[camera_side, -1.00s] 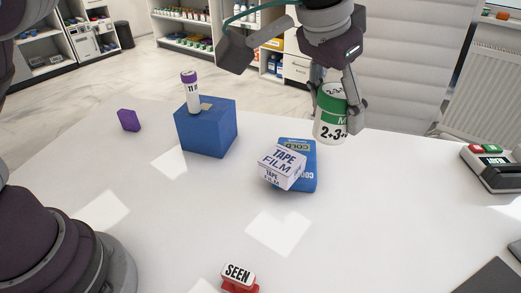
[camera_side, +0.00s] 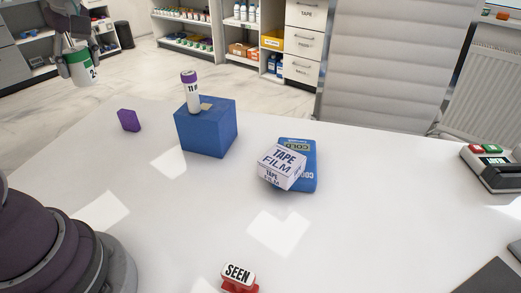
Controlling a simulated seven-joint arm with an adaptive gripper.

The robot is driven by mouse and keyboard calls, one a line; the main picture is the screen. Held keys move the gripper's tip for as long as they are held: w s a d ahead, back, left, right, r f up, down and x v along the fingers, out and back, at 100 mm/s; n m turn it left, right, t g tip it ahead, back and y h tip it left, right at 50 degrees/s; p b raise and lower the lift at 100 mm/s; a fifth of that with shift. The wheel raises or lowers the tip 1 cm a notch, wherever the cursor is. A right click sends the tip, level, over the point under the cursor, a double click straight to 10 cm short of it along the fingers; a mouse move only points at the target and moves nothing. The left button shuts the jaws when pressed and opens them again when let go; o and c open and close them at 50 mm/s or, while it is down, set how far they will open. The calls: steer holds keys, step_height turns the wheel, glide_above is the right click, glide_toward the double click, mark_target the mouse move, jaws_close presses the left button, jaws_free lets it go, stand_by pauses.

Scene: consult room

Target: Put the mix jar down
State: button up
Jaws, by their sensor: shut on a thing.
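The mix jar (camera_side: 79,66) is white with a green band and part of a black number showing. It is at the upper left of the side view, seen against the floor beyond the table's far left edge. My gripper (camera_side: 76,48) is shut on the jar from above and holds it roughly upright, clear of the table. The upper part of the gripper is cut off by the picture's edge.
On the white table (camera_side: 160,235) stand a purple block (camera_side: 129,120), a blue block (camera_side: 207,130) bearing a purple-capped tube (camera_side: 191,92), a tape box (camera_side: 282,168) on a blue cold pack (camera_side: 308,180), a red SEEN stamp (camera_side: 239,278) and a device (camera_side: 492,168). The front middle is mostly clear.

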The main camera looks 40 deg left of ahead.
steer(key=shift+s+a+f+n, duration=0.25)
steer(key=shift+s+f, duration=0.05)
steer(key=shift+s, duration=0.15)
steer(key=shift+s+a+f+n, duration=0.25)
steer(key=shift+s, duration=0.2)
step_height(320, 180, down, 20)
steer(key=shift+w+r, duration=0.15)
steer(key=o, duration=1.1)
steer(key=shift+o, duration=0.2)
